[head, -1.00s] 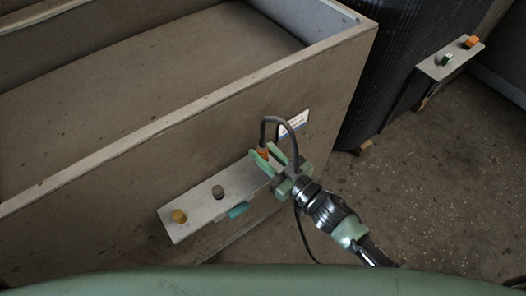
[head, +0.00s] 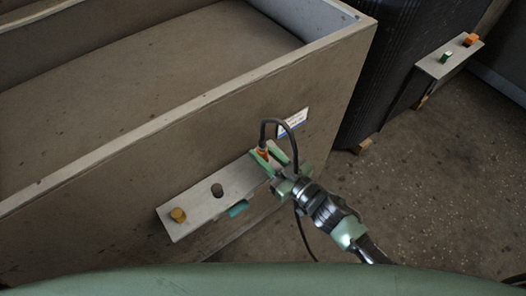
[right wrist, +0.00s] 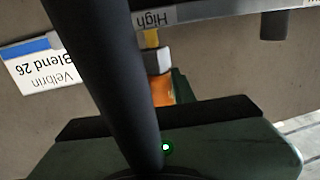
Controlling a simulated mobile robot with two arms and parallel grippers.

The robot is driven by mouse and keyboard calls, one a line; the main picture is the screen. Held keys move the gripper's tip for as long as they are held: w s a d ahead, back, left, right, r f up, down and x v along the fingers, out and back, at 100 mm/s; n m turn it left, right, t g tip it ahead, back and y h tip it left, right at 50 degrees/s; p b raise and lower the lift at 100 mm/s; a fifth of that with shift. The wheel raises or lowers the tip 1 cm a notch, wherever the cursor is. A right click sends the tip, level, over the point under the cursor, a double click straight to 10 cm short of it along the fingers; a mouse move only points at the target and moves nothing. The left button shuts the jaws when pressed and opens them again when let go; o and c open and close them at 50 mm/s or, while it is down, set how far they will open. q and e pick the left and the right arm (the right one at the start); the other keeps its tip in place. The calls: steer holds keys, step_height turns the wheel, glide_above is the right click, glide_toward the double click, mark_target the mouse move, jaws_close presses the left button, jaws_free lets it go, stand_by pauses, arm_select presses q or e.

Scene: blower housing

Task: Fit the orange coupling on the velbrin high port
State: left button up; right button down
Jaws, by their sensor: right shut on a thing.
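My right gripper (head: 268,160) is shut on the orange coupling (head: 262,153), over the right end of the grey port plate on the bin's side. A black hose (head: 281,122) loops up from the coupling. In the right wrist view the orange coupling (right wrist: 163,91) shows partly behind the hose, with a pale grey collar (right wrist: 157,61) at its end. The collar is in line with a yellow port (right wrist: 151,38) beside the "High" label (right wrist: 153,19). They look close together; I cannot tell whether the coupling is seated. My left gripper is not in view.
The port plate (head: 207,210) also bears a yellow cap (head: 178,215) and a dark grey cap (head: 217,190). A teal part (head: 238,208) sits at its front edge. A second plate (head: 434,68) with green and orange pieces stands at the upper right. Floor at right is clear.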

steer(key=shift+f+b, duration=0.65)
steer(key=shift+f, duration=0.3)
steer(key=c, duration=1.1)
jaws_free()
steer(key=v, duration=0.7)
steer(key=shift+s+d+b, duration=0.25)
steer(key=shift+s+b, duration=0.05)
steer(key=shift+r, duration=0.1)
